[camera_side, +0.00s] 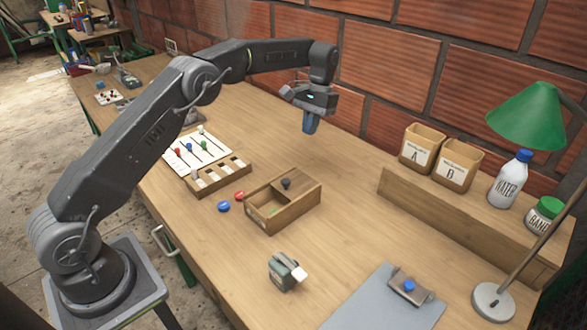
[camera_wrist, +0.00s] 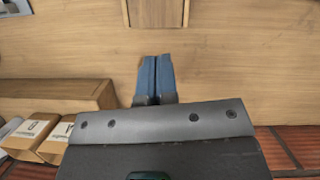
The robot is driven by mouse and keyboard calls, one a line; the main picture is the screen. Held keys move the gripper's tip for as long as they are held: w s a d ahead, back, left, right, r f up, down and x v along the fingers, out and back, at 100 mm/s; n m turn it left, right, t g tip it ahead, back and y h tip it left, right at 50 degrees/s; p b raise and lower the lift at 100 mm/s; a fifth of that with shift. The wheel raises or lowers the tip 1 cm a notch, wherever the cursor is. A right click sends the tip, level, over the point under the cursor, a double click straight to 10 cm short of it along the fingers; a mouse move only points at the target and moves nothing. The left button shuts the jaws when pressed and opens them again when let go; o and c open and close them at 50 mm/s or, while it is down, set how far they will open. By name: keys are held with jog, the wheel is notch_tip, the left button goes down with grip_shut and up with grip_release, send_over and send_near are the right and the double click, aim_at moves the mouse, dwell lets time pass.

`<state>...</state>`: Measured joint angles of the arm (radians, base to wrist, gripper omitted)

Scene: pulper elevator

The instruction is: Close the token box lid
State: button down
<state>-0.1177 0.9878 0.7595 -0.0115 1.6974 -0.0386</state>
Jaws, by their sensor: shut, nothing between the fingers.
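The token box (camera_side: 290,216) is a low wooden box in the middle of the bench in the side view. Its wooden lid (camera_side: 299,187) with a dark knob (camera_side: 286,184) covers the far right part. The near left part is open, showing compartments and a green token (camera_side: 274,211). In the wrist view, a wooden piece that looks like part of the box (camera_wrist: 158,12) is cut off at the top edge. My gripper (camera_side: 310,130) has blue fingers, shut and empty, pointing down above the bench behind the box. The fingers also show in the wrist view (camera_wrist: 154,58).
A red token (camera_side: 239,195) and a blue token (camera_side: 224,206) lie left of the box. A slotted wooden rack (camera_side: 220,184) is further left. A grey-green device (camera_side: 284,270) stands in front. A shelf (camera_side: 440,211) with cardboard bins and bottles is at right. Bench between box and shelf is clear.

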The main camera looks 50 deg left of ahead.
send_near(290, 186)
jog(key=w+f, duration=0.1)
jog(key=f, duration=0.1)
jog(key=w+f, duration=0.1)
jog(key=f, duration=0.1)
jog(key=shift+w+a, duration=0.25)
jog(key=shift+s+d+f, duration=0.15)
jog(key=shift+s+f, duration=0.05)
jog(key=shift+s, duration=0.75)
jog(key=shift+s+d+f, duration=0.15)
jog(key=shift+s+f, duration=0.05)
jog(key=shift+s, duration=0.75)
jog(key=s, duration=0.9)
